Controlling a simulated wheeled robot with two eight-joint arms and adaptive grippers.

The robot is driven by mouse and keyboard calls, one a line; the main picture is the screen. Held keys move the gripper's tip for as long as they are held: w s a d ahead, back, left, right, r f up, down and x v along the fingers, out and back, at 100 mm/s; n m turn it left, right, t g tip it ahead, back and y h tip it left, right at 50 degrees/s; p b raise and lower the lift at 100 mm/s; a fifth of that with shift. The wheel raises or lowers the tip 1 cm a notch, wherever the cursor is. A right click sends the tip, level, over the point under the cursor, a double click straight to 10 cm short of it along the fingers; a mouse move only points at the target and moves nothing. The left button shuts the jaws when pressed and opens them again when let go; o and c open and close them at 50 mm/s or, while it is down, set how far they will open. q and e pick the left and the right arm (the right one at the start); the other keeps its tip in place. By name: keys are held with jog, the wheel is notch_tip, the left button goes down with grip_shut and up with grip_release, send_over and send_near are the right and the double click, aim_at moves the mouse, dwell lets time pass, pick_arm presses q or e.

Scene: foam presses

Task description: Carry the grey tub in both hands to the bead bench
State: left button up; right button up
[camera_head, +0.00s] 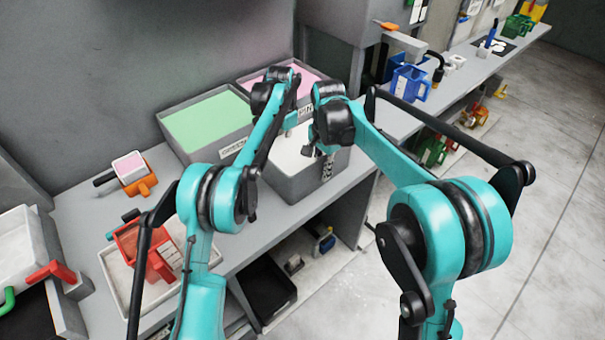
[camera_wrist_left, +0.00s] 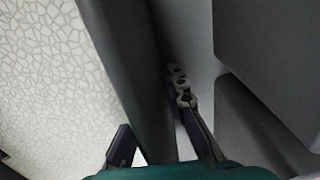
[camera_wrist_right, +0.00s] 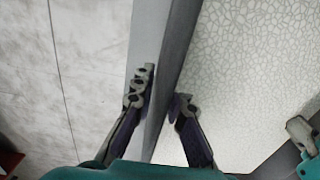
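The grey tub (camera_head: 296,182) holds white beads and stands upright near the front edge of the grey counter (camera_head: 222,213). My right gripper (camera_head: 322,149) is at its right wall. In the right wrist view its fingers (camera_wrist_right: 162,88) close on both faces of that wall. My left gripper is mostly hidden behind its own arm in the head view. In the left wrist view its fingers (camera_wrist_left: 150,102) are apart and straddle a tub wall (camera_wrist_left: 146,90), with a gap on the bead side. Which bench is the bead bench I cannot tell.
Tubs of green (camera_head: 210,124) and pink (camera_head: 305,83) material stand behind the grey tub. A red container (camera_head: 146,251) sits in a tray at left. A long bench (camera_head: 463,62) with a blue container (camera_head: 409,82) runs to the back right. The floor (camera_head: 540,190) at right is clear.

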pick_arm(q)
jog(key=shift+r, duration=0.2)
pick_arm(e)
jog(key=shift+r, duration=0.1)
pick_arm(q)
notch_tip(320, 180, up, 11)
jog(key=shift+r, duration=0.35)
pick_arm(e)
jog(key=shift+r, duration=0.1)
notch_tip(320, 180, up, 12)
jog(key=shift+f, duration=0.1)
dwell(0.5)
